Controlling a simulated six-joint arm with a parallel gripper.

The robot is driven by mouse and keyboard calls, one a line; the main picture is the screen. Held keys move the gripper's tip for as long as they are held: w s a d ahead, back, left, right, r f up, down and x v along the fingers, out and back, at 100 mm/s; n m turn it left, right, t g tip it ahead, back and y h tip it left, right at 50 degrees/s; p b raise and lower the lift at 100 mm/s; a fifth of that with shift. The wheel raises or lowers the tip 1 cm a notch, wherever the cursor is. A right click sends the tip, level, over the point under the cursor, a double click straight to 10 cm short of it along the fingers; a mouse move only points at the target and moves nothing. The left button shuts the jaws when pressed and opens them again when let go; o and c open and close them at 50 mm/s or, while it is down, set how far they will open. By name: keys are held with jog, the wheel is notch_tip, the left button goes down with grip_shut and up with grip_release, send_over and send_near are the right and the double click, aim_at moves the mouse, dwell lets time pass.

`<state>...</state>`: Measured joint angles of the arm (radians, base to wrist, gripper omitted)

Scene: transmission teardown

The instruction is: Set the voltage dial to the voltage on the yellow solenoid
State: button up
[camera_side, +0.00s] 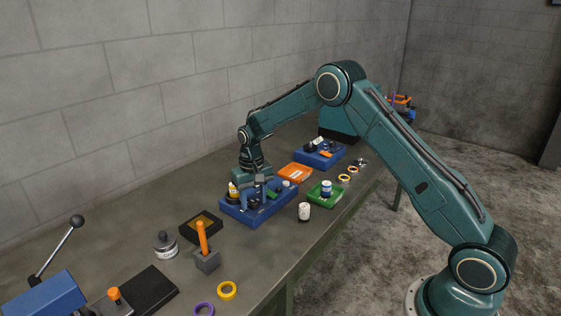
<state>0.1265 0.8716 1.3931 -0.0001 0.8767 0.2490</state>
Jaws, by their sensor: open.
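My gripper (257,194) is open and points down over the blue block or tray (278,206) in the middle of the bench. A small part with yellow on it (233,189) stands at that block's left end, just left of my gripper; it may be the yellow solenoid. Any voltage print on it is too small to read. I cannot pick out the voltage dial for certain. A second blue block (329,162) farther back carries small black and orange parts. My gripper hides part of the near blue block.
An orange tray (284,173) and a green tray (318,202) lie right of my gripper. A white cylinder (304,211) stands near the bench edge. An orange-handled tool (201,237) stands upright in a grey block. A metal canister (165,244) and a yellow ring (227,291) lie nearer.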

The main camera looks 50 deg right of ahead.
aim_at(254, 201)
jog(key=shift+r, duration=0.15)
notch_tip(254, 201, up, 14)
jog(key=shift+f, duration=0.2)
dwell(0.4)
jog(key=shift+r, duration=0.1)
jog(key=s+a+r+n+t, duration=0.1)
jog(key=s+a+r, duration=0.1)
jog(key=s+r, duration=0.6)
jog(key=s+a+r+n+t, duration=0.1)
jog(key=s+a+r+t, duration=0.15)
jog(key=s+r, duration=0.5)
jog(key=s+a+f+n+t, duration=0.1)
jog(key=s+f, duration=0.1)
jog(key=s, duration=0.9)
jog(key=s+a+f+n+t, duration=0.1)
jog(key=s+f, duration=0.1)
jog(key=s, duration=0.9)
jog(key=shift+a+f, duration=0.3)
jog(key=shift+f, duration=0.05)
